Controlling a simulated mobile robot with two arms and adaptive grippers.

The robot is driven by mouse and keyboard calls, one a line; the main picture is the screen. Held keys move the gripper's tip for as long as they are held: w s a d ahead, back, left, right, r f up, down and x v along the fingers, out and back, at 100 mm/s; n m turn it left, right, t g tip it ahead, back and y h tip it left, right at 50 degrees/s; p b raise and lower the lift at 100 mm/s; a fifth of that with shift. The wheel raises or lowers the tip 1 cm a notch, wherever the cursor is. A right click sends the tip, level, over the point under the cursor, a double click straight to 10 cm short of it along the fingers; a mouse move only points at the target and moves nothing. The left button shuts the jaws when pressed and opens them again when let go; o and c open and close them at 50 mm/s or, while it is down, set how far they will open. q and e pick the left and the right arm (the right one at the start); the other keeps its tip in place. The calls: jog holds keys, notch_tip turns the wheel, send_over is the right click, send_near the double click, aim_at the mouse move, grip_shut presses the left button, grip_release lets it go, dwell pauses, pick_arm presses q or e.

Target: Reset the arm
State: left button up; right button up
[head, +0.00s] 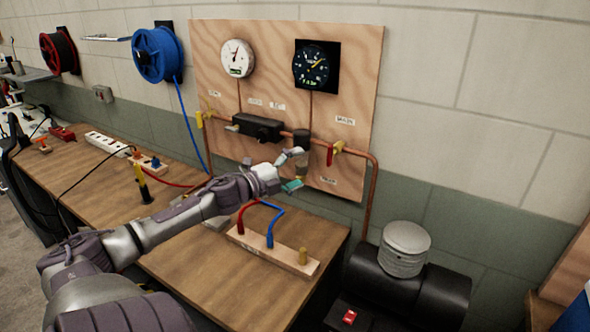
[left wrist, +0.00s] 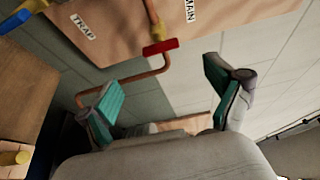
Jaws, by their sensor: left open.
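My left arm reaches in from the left in the head view, over the workbench (head: 190,265). Its gripper (head: 292,170) is in front of the lower part of the plywood gauge panel (head: 350,80). In the left wrist view the left gripper (left wrist: 165,95) has its two green-padded fingers spread wide, with nothing between them. A red-handled valve (left wrist: 160,47) on the copper pipe shows beyond the fingers, and it also shows in the head view (head: 332,154), right of the gripper. My right gripper is in neither view.
A wooden block (head: 285,258) with red and blue hoses stands on the bench below the gripper. A black compressor tank (head: 440,295) stands right of the bench. A screwdriver-like tool (head: 143,185) and power strips (head: 105,143) are at the left.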

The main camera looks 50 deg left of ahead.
pick_arm(q)
jog(key=shift+s, duration=0.35)
dwell(0.4)
